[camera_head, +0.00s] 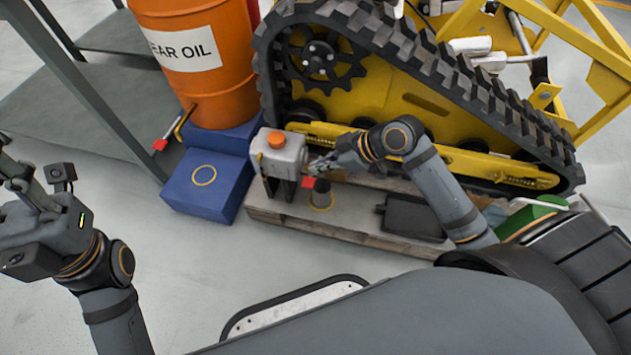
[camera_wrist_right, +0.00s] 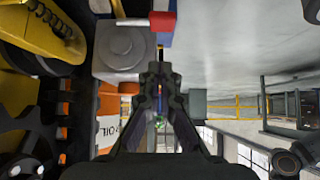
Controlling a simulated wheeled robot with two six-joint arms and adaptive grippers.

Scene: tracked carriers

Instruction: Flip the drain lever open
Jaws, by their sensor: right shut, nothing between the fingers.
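A grey housing (camera_head: 284,153) with an orange cap stands at the left end of the pallet, beside the yellow tracked carrier (camera_head: 400,100). A small red-ended lever (camera_head: 308,182) shows low at its right side. In the right wrist view the red lever end (camera_wrist_right: 162,22) is beside the grey housing (camera_wrist_right: 122,48). My right gripper (camera_head: 318,166) is shut and empty, close to the housing and just above the red end. Its fingertips (camera_wrist_right: 160,68) point at the lever; I cannot tell whether they touch. My left gripper (camera_head: 22,184) is at the left edge, away from the housing, partly cut off.
The floor in front is clear.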

